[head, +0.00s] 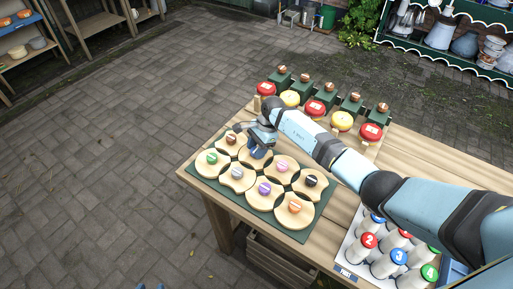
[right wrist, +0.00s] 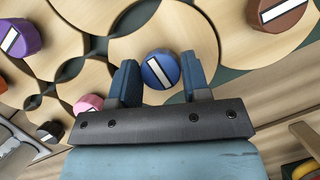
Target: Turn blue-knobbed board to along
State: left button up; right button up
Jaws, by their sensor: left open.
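The board with the blue knob (right wrist: 160,68) is pale wood with curved edges, in the back row of boards. Its surface (right wrist: 185,30) shows beyond the knob in the right wrist view. The knob's white stripe slants the opposite way from the stripes on neighbouring knobs. My right gripper (right wrist: 160,80) has a finger on each side of the blue knob, close against it, and appears shut on it. In the head view this gripper (head: 258,150) covers most of the board.
Several knobbed boards lie close around on the green mat (head: 312,238), including orange (head: 294,206), purple (head: 265,188) and pink (head: 282,166) knobs. Red and yellow lidded items (head: 315,108) stand behind. A tray of capped bottles (head: 347,272) is at the right.

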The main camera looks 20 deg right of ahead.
jog(key=c, duration=0.4)
jog(key=shift+d+f+b, duration=0.1)
jog(key=shift+f+b, duration=0.05)
jog(key=shift+b, duration=0.35)
jog(key=shift+c, duration=0.2)
jog(key=m+t+b, duration=0.1)
jog(key=m+b, duration=0.1)
jog(key=b, duration=0.2)
jog(key=shift+f+m, duration=0.1)
jog(key=shift+m, duration=0.3)
jog(key=shift+m+b, duration=0.3)
jog(key=shift+m, duration=0.1)
jog(key=m, duration=0.1)
jog(key=m+t, duration=0.1)
jog(key=m, duration=0.1)
jog(key=shift+s+r+m+t, duration=0.15)
jog(key=shift+r+m+t, duration=0.15)
jog(key=shift+t, duration=0.1)
jog(key=m+t+h, duration=0.1)
jog(key=m, duration=0.3)
jog(key=shift+m+p, duration=0.3)
jog(key=m+t+h, duration=0.1)
jog(key=m, duration=0.2)
jog(key=shift+a, duration=0.2)
jog(key=shift+m+t+h, duration=0.3)
jog(key=shift+m+h, duration=0.3)
jog(key=shift+m, duration=1)
